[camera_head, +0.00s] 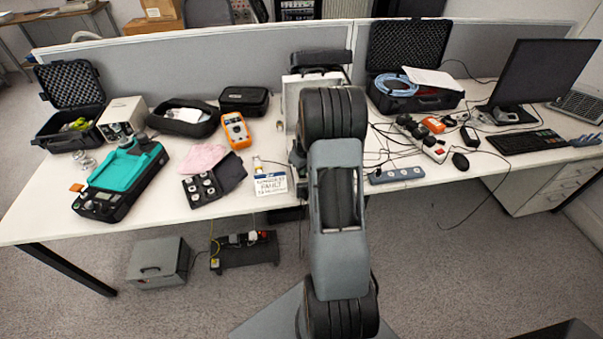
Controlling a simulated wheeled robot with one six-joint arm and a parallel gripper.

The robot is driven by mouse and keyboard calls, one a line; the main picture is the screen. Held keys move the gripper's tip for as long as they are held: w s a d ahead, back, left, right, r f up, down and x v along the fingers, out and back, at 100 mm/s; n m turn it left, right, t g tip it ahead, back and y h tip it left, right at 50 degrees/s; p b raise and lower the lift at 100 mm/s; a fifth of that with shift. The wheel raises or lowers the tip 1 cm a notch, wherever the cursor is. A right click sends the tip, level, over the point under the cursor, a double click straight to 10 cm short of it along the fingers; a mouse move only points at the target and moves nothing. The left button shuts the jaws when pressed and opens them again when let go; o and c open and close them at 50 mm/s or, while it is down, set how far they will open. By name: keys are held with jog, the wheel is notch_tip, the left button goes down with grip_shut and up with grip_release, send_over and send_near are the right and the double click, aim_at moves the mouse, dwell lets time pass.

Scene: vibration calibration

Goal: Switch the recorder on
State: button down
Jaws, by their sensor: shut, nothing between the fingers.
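I cannot tell for certain which item is the recorder. A pale box-like thing (291,92) stands at the middle of the desk, mostly hidden behind my arm. A teal and black instrument (125,172) with a small panel at its front end lies at the left. A small white box instrument (122,116) stands behind it. No switch state can be read at this size. My arm rises through the middle of the view and covers part of the desk. My gripper is hidden behind the arm, so its fingers do not show.
The white desk (235,215) also holds an orange multimeter (236,129), a black sensor case (202,188), a pink cloth (203,157) and a label card (270,184). Right are power strips (397,175), cables, a keyboard (527,141) and monitor (545,70). A partition (215,60) runs behind.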

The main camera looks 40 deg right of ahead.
jog(key=shift+f+b, duration=0.45)
jog(key=shift+f, duration=0.15)
jog(key=shift+r, duration=0.15)
jog(key=shift+r+p, duration=2.1)
jog(key=shift+r, duration=1.35)
